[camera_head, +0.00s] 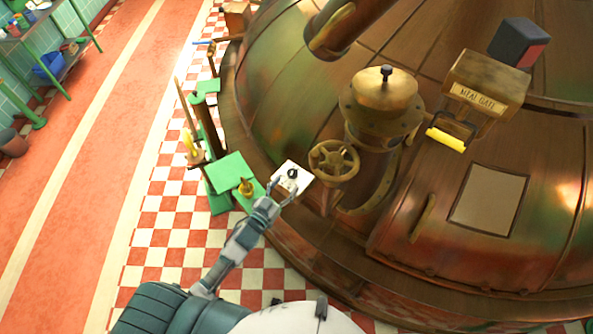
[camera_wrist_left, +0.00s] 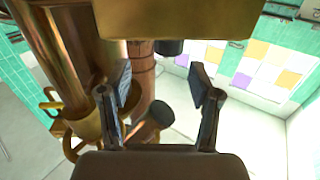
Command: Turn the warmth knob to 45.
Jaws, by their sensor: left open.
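A small white plate with a black round knob (camera_head: 291,174) stands at the kettle's edge in the head view; I cannot read its marks or the knob's setting. My left gripper (camera_head: 281,189) is just below the knob, its fingers spread and pointing at the plate. Whether they touch the knob is unclear. In the left wrist view the open left gripper (camera_wrist_left: 160,85) has nothing clearly held between its fingers. A dark stub (camera_wrist_left: 170,47) shows beyond the fingertips under a brass block; I cannot tell if it is the knob. My right gripper is not in view.
A brass handwheel (camera_head: 334,162) stands close right of the plate. Green stands (camera_head: 232,172) are at the left. The checkered floor (camera_head: 165,235) is clear.

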